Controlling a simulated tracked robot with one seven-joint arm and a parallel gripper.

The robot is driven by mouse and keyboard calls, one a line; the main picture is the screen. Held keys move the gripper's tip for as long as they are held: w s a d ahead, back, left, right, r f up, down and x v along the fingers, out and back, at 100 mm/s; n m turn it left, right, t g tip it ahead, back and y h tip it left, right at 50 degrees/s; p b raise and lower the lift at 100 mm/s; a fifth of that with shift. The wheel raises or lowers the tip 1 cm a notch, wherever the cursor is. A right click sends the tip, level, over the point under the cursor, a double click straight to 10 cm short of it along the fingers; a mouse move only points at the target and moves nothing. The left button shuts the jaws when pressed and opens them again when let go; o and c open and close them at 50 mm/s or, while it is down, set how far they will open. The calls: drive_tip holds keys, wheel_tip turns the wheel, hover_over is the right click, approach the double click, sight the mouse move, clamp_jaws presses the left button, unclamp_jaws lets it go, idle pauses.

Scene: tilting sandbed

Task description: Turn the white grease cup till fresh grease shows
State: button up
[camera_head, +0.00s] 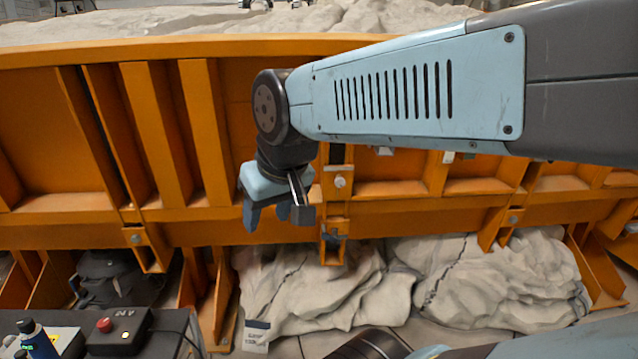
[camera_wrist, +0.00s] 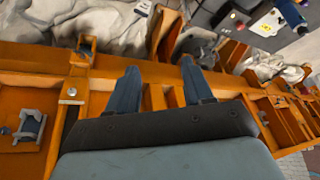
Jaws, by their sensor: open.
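My gripper (camera_head: 277,214) is open and empty, pointing down in front of the orange sandbed frame (camera_head: 178,228). In the wrist view its two fingers (camera_wrist: 159,68) stand apart with an orange beam behind them. A small pale round fitting (camera_head: 340,182) sits on an orange bracket just right of my gripper; a similar round fitting (camera_wrist: 71,92) shows left of the fingers in the wrist view. Whether this is the white grease cup I cannot tell. My gripper is apart from it. No fresh grease can be made out.
Pale draped sacks (camera_head: 490,280) lie under the frame. A black control box (camera_head: 119,332) with a red button and a dark blue bottle (camera_head: 36,340) stand at lower left. Sand (camera_head: 210,24) fills the bed above. Orange ribs and brackets jut out around my gripper.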

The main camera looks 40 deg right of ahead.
drive_tip(key=shift+o, duration=1.1)
drive_tip(key=w+d+f+t, duration=0.1)
drive_tip(key=w+d, duration=0.1)
drive_tip(key=w, duration=0.4)
drive_tip(key=w+d+f+t+h, duration=0.1)
drive_tip(key=w+d, duration=0.2)
drive_tip(key=w, duration=0.3)
drive_tip(key=w+d+f+n+t+h, duration=0.1)
drive_tip(key=w+d, duration=0.2)
drive_tip(key=w, duration=0.3)
drive_tip(key=shift+w+d+f, duration=0.25)
drive_tip(key=shift+w, duration=0.1)
drive_tip(key=w+d+f+n+t, duration=0.1)
drive_tip(key=w+d+f+t, duration=0.3)
drive_tip(key=w+d+f, duration=0.6)
drive_tip(key=m+t+h, duration=0.6)
drive_tip(key=t+h, duration=0.1)
drive_tip(key=h, duration=0.2)
approach(340, 184)
drive_tip(key=x, duration=1.1)
drive_tip(key=shift+r, duration=0.1)
drive_tip(key=shift+c, duration=0.3)
drive_tip(key=c, duration=1)
